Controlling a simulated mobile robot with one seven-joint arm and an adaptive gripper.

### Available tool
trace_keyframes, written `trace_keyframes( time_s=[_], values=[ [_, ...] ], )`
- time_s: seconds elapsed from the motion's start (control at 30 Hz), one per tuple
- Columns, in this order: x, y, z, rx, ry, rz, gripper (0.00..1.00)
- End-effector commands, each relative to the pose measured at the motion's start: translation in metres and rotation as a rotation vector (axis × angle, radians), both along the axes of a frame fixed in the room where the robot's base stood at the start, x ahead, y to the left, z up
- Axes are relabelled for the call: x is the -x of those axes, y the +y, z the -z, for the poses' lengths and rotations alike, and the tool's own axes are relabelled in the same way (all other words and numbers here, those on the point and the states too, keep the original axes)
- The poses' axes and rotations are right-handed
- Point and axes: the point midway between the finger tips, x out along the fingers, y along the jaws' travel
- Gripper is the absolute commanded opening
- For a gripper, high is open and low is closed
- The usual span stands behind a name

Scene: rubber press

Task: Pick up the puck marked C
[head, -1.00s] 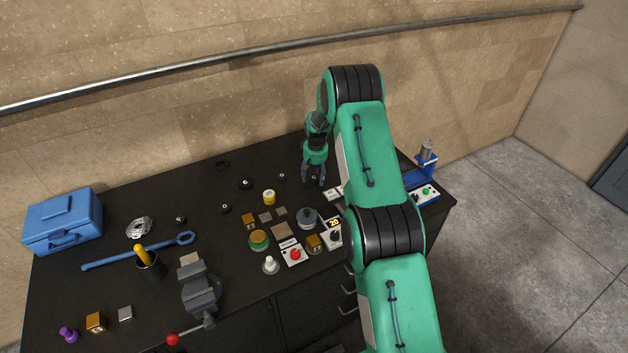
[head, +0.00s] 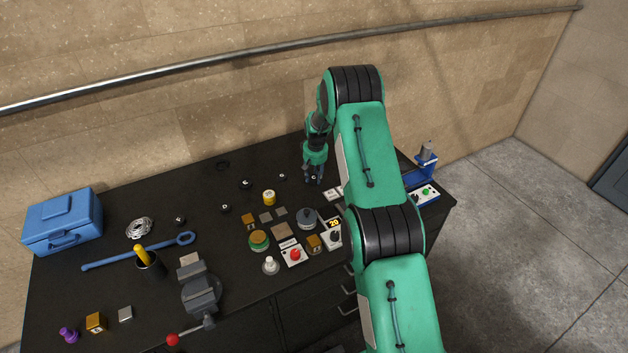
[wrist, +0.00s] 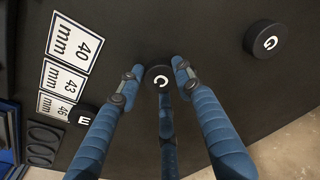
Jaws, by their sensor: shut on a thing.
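The puck marked C (wrist: 159,77) is a small black disc with a white letter. In the wrist view it lies between the fingertips of my gripper (wrist: 158,85), which is shut on it. In the head view my gripper (head: 314,180) is low over the back right of the black bench, with the puck (head: 313,177) small and dark between its fingers. I cannot tell whether the puck still touches the bench top.
A puck marked G (wrist: 266,39) lies apart to the right in the wrist view. A puck marked E (wrist: 84,116) and white cards marked 40, 43 and 46 mm (wrist: 75,45) lie to the left. The bench (head: 110,215) holds several other parts.

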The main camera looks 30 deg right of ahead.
Motion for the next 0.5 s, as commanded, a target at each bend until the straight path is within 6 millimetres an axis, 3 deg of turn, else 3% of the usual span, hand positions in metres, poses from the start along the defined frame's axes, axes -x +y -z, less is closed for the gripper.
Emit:
trace_keyframes(
  time_s=[0.27,0.5],
  values=[
    [0.0,0.0,-0.003,0.0,-0.001,0.0,0.11],
    [-0.001,0.0,-0.018,0.0,-0.002,0.0,0.11]
  ],
)
